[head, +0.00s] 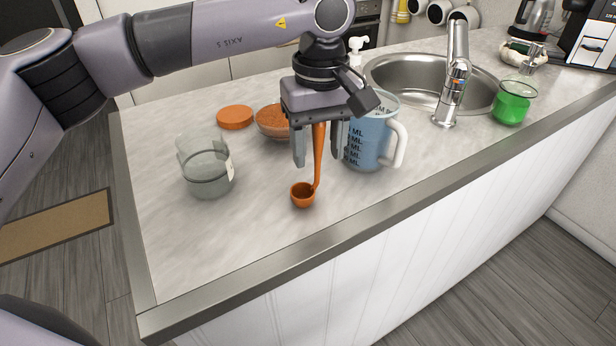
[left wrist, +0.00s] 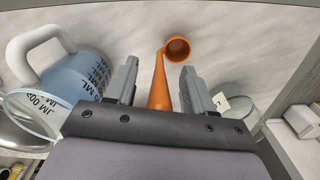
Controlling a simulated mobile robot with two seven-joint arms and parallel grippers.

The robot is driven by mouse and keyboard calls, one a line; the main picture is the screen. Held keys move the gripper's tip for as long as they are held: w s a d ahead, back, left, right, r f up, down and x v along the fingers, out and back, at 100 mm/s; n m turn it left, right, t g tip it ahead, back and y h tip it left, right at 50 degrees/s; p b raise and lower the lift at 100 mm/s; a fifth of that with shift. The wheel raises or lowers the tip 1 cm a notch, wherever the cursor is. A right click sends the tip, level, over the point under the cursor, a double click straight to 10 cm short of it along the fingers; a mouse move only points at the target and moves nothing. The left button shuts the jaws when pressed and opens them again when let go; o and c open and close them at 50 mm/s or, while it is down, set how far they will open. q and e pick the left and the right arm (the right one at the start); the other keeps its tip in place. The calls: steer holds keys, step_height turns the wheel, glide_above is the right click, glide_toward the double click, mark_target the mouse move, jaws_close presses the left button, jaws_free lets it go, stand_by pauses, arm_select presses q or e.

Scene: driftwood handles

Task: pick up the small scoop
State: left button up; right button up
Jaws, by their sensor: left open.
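The small scoop (head: 303,194) is orange, with a round bowl and a long handle. Its bowl is at or near the countertop and its handle rises up between the fingers of my left gripper (head: 318,152). The gripper points down and is open, with one finger on each side of the handle. In the left wrist view the scoop's bowl (left wrist: 177,49) lies beyond the fingertips, and the handle runs back between the open fingers (left wrist: 157,85). The top of the handle is hidden by the gripper body. My right gripper is not in view.
A blue measuring jug (head: 369,140) with a white handle stands close right of the gripper. A glass jar (head: 206,170) stands to the left. The sink (head: 420,80) and a green glass (head: 513,103) are farther right.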

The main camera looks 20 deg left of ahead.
arm_select(q)
jaws_close()
steer(key=shift+r, duration=0.15)
steer(key=shift+r, duration=0.6)
step_height(320, 180, up, 19)
steer(key=p, duration=0.1)
steer(key=shift+f, duration=0.2)
